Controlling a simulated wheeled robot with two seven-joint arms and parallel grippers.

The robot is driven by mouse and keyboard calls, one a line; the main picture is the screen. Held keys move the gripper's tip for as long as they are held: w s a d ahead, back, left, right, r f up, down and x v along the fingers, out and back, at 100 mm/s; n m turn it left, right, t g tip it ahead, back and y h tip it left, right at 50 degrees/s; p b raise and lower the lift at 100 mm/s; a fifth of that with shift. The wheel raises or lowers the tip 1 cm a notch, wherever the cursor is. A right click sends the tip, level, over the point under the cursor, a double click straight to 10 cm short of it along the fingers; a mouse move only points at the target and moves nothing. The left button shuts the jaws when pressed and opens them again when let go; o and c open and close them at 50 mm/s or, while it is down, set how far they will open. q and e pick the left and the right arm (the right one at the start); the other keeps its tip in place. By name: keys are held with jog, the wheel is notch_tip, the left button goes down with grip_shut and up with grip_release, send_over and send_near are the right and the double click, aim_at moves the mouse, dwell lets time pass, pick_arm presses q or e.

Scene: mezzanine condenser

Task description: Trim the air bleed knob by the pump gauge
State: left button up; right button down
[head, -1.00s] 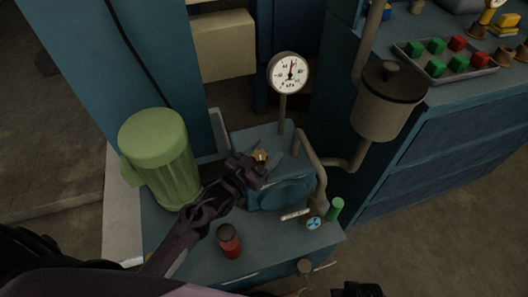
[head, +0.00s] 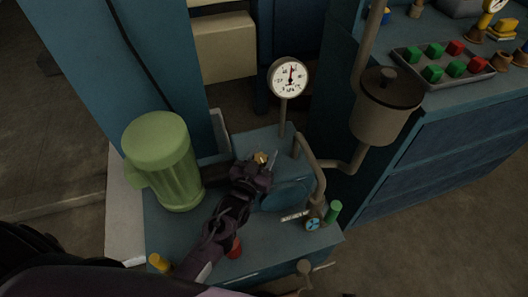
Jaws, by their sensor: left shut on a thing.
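The brass air bleed knob (head: 261,158) sits on top of the blue pump housing (head: 283,196), below the gauge. The round white pump gauge (head: 290,77) stands on a thin post behind it, its needle pointing nearly straight up. My left gripper (head: 266,165) is at the knob, its jaws shut on it. The gripper hides part of the knob. My right gripper is not in view.
A green motor (head: 161,165) stands left of my left arm. A red can (head: 236,247) is partly hidden behind my arm. A bent pipe (head: 314,165), a blue-faced valve (head: 313,223) and a green cylinder (head: 334,212) stand to the right. A tray (head: 484,77) holds several coloured blocks.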

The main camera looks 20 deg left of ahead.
pick_arm(q)
jog(key=o, duration=1)
jog(key=shift+c, duration=0.2)
jog(key=s, duration=0.7)
jog(key=shift+s+a, duration=0.25)
jog(key=shift+a, duration=0.1)
